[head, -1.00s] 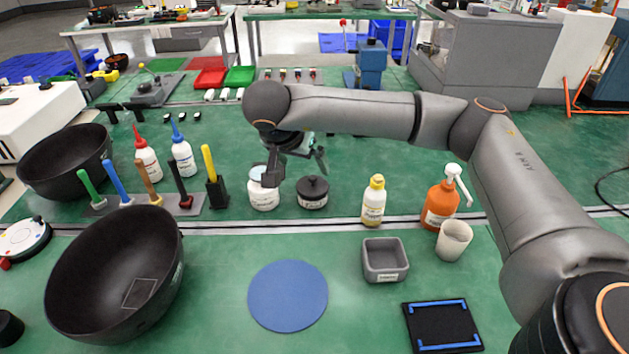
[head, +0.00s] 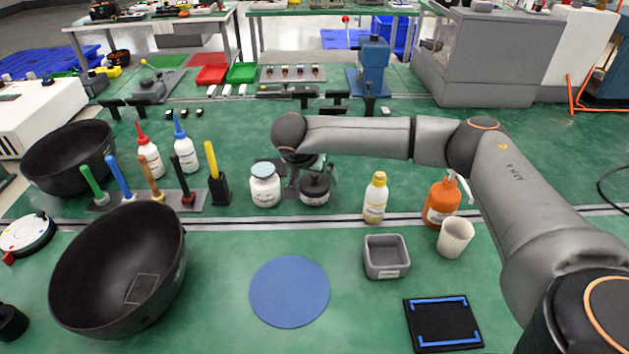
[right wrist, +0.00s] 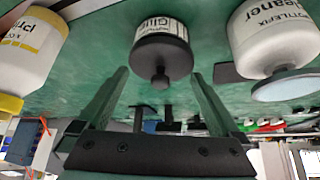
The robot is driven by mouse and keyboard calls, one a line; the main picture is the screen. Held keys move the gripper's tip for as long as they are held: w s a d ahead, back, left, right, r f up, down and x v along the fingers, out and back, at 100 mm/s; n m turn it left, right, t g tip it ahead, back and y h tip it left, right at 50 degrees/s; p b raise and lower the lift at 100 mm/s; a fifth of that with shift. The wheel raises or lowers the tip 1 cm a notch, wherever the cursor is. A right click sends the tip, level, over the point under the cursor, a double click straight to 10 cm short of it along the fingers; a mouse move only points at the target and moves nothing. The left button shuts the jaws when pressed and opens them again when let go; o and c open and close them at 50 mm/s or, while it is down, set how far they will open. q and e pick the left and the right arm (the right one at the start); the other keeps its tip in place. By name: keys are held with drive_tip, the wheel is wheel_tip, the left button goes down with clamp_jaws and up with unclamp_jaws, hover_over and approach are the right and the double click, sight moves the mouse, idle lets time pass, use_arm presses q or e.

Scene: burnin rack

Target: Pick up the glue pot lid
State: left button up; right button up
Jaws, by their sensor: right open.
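The glue pot (head: 314,199) stands upright on the green bench, with a black lid (head: 316,181) on it. In the right wrist view, which appears upside down, the lid (right wrist: 162,58) has a round knob and the pot's white label (right wrist: 160,27) reads "Glue". My right gripper (head: 308,188) is at the pot and partly covers it in the head view. In the wrist view, its two fingers (right wrist: 158,76) are spread apart with the knob between them in the picture. They hold nothing; whether they touch the lid cannot be told. My left gripper is not in view.
A white cleaner jar (head: 265,190) stands close left of the glue pot. A yellow-capped primer bottle (head: 375,200) and an orange pump bottle (head: 440,203) stand to the right. A tool rack (head: 150,203) and black bowls (head: 115,275) are at left. A blue disc (head: 289,291) lies in front.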

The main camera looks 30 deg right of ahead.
drive_tip(key=shift+c, duration=0.2)
drive_tip(key=c, duration=0.9)
drive_tip(key=shift+r, duration=0.1)
